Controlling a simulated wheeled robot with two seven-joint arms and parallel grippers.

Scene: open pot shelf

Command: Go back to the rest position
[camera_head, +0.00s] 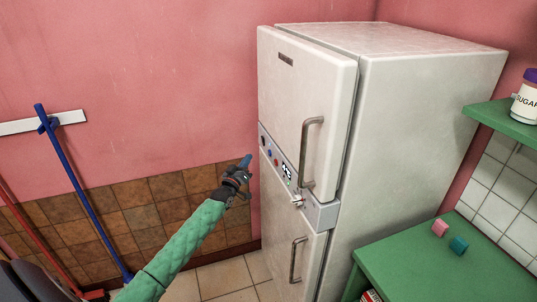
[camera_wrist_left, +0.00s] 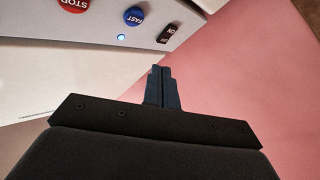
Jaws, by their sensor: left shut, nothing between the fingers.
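My left arm, in a green sleeve, reaches in from the lower left in the head view. My left gripper (camera_head: 246,160) is shut and empty, just left of the fridge's control strip. Its closed fingers also show in the left wrist view (camera_wrist_left: 162,88), below the control panel. They look apart from the panel, though the exact gap is hard to judge. The white fridge (camera_head: 425,120) stands with both doors closed. My right gripper is in neither view.
The control panel (camera_wrist_left: 190,22) carries a red STOP button (camera_wrist_left: 74,4), a blue FAST button (camera_wrist_left: 134,16) and a black switch (camera_wrist_left: 167,34). A green counter (camera_head: 400,265) with a pink and a teal cube stands right. A blue-handled broom (camera_head: 80,190) leans left.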

